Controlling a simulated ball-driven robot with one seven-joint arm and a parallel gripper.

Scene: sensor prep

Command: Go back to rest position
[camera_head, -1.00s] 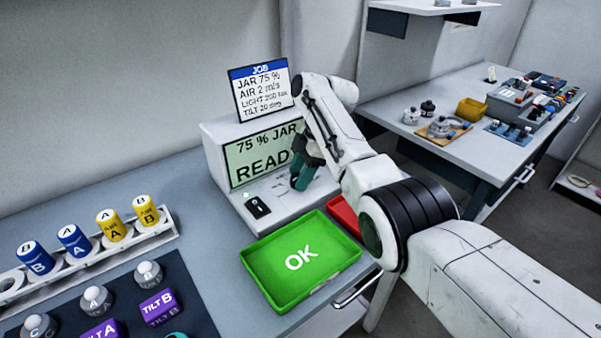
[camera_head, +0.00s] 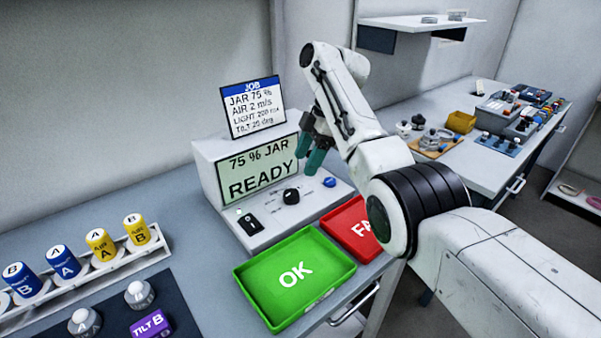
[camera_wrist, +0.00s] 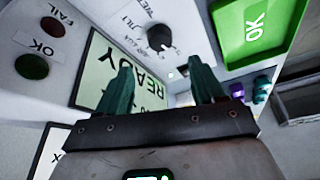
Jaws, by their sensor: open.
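My gripper (camera_head: 315,158) is in the air in front of the station's display in the head view. Its two teal fingers are apart with nothing between them, and they also show in the wrist view (camera_wrist: 162,88). The white station (camera_head: 205,157) has a green screen (camera_head: 262,168) reading "75 % JAR READY". The knob also shows in the wrist view (camera_wrist: 158,38). My gripper touches none of these.
A green OK tray (camera_head: 318,304) and a red FAIL tray (camera_head: 338,218) lie in front of the station. A white rack (camera_head: 110,265) holds blue and yellow cylinders at left. A second table (camera_head: 465,165) with equipment stands behind my arm at right.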

